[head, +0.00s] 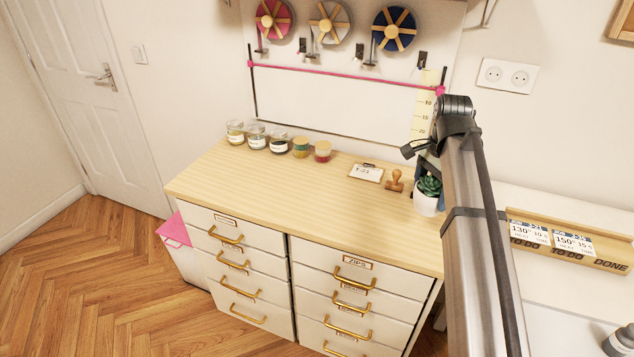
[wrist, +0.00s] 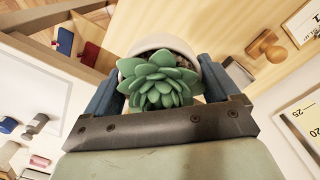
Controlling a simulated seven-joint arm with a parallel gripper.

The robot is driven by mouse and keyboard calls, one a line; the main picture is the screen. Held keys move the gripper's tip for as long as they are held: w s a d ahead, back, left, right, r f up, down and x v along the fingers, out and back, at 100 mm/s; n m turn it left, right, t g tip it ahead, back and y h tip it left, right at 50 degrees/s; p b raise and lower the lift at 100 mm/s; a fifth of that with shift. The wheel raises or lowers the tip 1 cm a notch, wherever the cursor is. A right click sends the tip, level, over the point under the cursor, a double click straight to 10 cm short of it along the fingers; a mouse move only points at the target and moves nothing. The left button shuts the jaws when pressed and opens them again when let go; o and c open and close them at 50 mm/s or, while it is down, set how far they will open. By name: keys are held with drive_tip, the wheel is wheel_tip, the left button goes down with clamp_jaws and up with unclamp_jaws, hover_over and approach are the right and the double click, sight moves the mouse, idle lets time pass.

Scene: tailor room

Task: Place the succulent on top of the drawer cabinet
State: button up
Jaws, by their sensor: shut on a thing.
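The succulent is a green rosette (head: 429,184) in a white pot (head: 425,205). My gripper (wrist: 160,75) is shut on the pot, with a blue finger on each side of it in the wrist view. The green leaves (wrist: 160,80) face the wrist camera. In the head view the pot shows over the right end of the drawer cabinet's light wood top (head: 265,190). I cannot tell whether the pot's base touches the top. My arm hides part of the gripper and the cabinet's right edge.
Several small jars (head: 279,144) line the back edge. The front and left of the top are clear. A wooden card holder (head: 570,247) stands on the white surface to the right.

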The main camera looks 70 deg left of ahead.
drive_tip(key=s+a+n, duration=0.2)
drive_tip(key=s+a, duration=0.3)
drive_tip(key=s, duration=0.2)
drive_tip(key=shift+a+f+n, duration=0.3)
drive_tip(key=shift+f+n, duration=0.9)
drive_tip(key=shift+f, duration=0.5)
drive_tip(key=shift+a+f+n, duration=0.35)
drive_tip(key=shift+f+n, duration=0.85)
drive_tip(key=shift+f, duration=0.45)
drive_tip(key=shift+a+f+n, duration=0.3)
drive_tip(key=shift+f+n, duration=0.9)
drive_tip(key=shift+f, duration=0.5)
drive_tip(key=shift+f, duration=0.1)
drive_tip(key=o, duration=1)
drive_tip(key=shift+o, duration=0.2)
wheel_tip(320, 180, up, 12)
